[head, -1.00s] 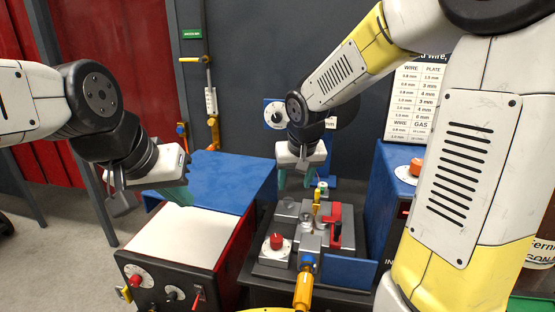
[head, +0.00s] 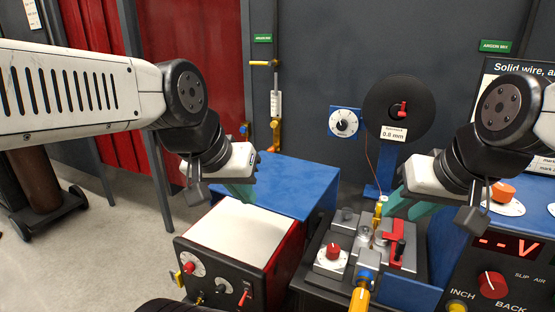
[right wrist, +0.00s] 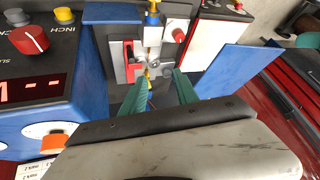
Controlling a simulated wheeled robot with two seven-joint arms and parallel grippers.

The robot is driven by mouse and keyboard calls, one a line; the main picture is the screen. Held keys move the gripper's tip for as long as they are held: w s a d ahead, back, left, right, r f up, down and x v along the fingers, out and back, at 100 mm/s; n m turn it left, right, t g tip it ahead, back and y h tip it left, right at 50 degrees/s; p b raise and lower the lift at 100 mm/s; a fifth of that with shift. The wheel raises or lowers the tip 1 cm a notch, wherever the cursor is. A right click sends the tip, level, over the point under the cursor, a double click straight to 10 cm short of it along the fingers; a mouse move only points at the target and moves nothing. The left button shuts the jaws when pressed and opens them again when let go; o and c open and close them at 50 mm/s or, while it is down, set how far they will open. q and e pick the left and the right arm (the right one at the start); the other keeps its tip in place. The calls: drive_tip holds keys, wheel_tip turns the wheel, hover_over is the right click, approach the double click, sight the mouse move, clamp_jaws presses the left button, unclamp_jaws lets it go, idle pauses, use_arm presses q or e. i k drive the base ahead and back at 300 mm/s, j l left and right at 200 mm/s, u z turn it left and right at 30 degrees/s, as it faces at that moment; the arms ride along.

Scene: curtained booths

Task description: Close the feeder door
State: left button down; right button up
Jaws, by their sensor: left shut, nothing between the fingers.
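In the head view, the wire feeder's mechanism bay (head: 340,270) lies open, with its red lever (head: 397,245) showing. A low blue panel (head: 408,293) is in front of it, and a broad blue panel (head: 290,180) is to its left. The broad one also shows in the right wrist view (right wrist: 238,68). I cannot tell which is the door. My left gripper (head: 243,195) is shut and empty by the broad panel's left edge; contact is unclear. My right gripper (head: 393,208) is open at the bay's far right, its teal fingers apart in the right wrist view (right wrist: 163,78).
A white-topped box with a black front (head: 215,280) stands left of the bay. A blue case with a red display (head: 505,245) stands on the right. Behind are a black spool (head: 385,95) and a dial (head: 344,123). A yellow torch handle (head: 359,299) is in front.

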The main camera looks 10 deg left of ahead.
sight(290, 187)
drive_tip(key=j+z, duration=0.2)
drive_tip(key=j, duration=0.35)
drive_tip(key=j+z, duration=0.2)
drive_tip(key=j, duration=0.35)
drive_tip(key=j+z, duration=0.2)
drive_tip(key=j, duration=0.4)
drive_tip(key=k+j+z, duration=0.2)
drive_tip(key=j, duration=0.3)
drive_tip(key=j+z, duration=0.2)
drive_tip(key=j, duration=0.35)
drive_tip(key=i+l+u, duration=0.1)
